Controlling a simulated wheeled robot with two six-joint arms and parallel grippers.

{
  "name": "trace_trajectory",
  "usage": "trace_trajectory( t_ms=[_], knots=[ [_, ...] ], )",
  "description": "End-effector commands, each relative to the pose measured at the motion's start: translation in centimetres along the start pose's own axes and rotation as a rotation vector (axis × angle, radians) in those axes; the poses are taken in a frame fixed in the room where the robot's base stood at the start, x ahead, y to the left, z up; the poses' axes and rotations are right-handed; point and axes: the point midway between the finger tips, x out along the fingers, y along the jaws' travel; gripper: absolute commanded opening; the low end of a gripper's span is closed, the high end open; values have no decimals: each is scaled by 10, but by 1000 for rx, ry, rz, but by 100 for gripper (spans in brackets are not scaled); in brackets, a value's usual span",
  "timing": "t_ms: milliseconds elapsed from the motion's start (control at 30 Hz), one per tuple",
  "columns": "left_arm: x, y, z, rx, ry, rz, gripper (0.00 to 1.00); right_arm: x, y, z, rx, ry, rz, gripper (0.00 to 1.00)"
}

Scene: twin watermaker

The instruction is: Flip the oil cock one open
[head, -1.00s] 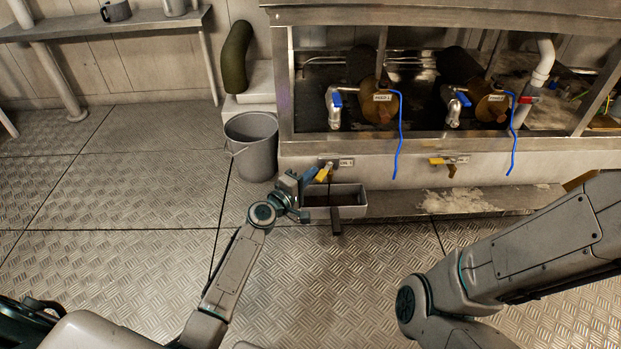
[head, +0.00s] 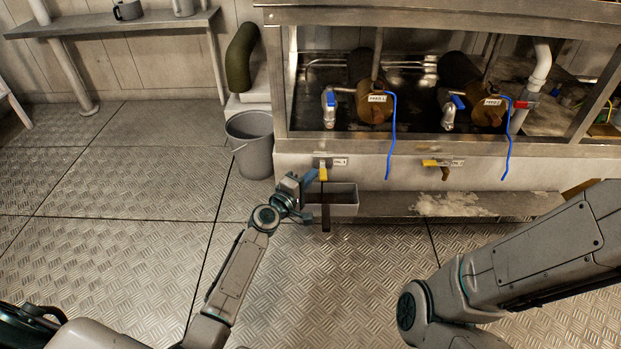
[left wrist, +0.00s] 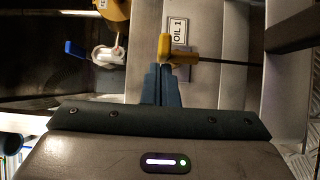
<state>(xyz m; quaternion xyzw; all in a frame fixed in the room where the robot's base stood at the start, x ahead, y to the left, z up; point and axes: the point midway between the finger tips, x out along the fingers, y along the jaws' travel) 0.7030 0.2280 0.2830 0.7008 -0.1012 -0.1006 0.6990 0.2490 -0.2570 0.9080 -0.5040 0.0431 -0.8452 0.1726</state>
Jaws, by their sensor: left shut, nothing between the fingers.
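Oil cock one has a yellow handle (head: 323,173) on the front of the sill, beside its OIL 1 label (head: 340,162). In the left wrist view the handle (left wrist: 165,46) is just beyond my fingertips, and a thin dark line like a stream runs from the cock's yellow lower part. My left gripper (head: 311,176) is shut and empty, its blue-grey fingertips right by the handle; I cannot tell whether they touch it. The fingers also show in the left wrist view (left wrist: 162,72). My right gripper is out of view.
A grey pan (head: 345,199) with a dark handle sits below the cock. A second cock with a yellow handle (head: 430,162) is to the right. Valves with blue levers (head: 331,99) and hanging blue tubes (head: 391,140) are above. A bucket (head: 251,145) stands left; the floor before it is clear.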

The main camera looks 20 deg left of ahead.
Motion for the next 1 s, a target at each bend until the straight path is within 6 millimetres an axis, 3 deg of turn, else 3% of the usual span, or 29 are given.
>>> trace_trajectory(
  t_ms=[667, 867, 1000],
  knots=[
    [0, 0, 6, -10, -12, 0, 0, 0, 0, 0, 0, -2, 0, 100],
    [-22, 1, 5, -8, -10, -1, 0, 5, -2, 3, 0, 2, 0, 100],
    [-50, 0, 2, -5, -4, -2, 0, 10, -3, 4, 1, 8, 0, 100]
  ],
)
